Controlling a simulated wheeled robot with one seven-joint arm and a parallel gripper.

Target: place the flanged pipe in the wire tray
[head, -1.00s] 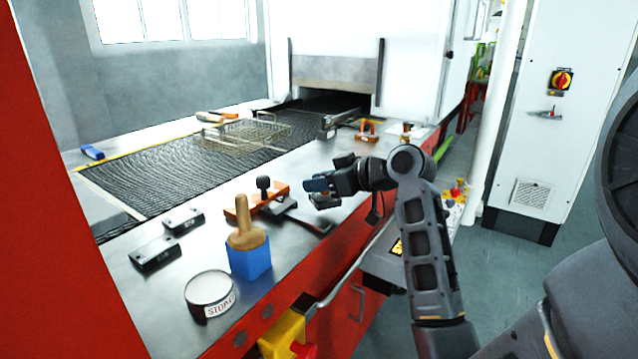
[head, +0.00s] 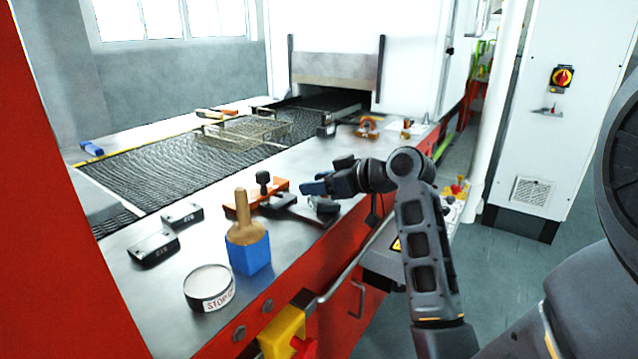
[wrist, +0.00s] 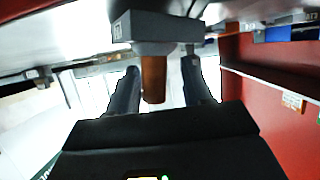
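The wire tray (head: 243,131) is a shallow wire-mesh basket lying on the dark mesh belt, left of and beyond my gripper. My gripper (head: 312,187) is low over the front metal worktop, pointing left. In the wrist view its two fingers (wrist: 160,88) are apart. An orange-brown cylinder (wrist: 153,80) shows between them with a gap on each side, against a grey labelled block (wrist: 160,28). I cannot tell whether this cylinder is the flanged pipe. A grey piece (head: 325,205) sits just below my gripper in the head view, partly hidden by it.
A round tin (head: 209,287), two dark labelled blocks and an orange clamp with a black knob (head: 264,183) lie left of my gripper. The mesh belt (head: 150,176) has free room before the tray.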

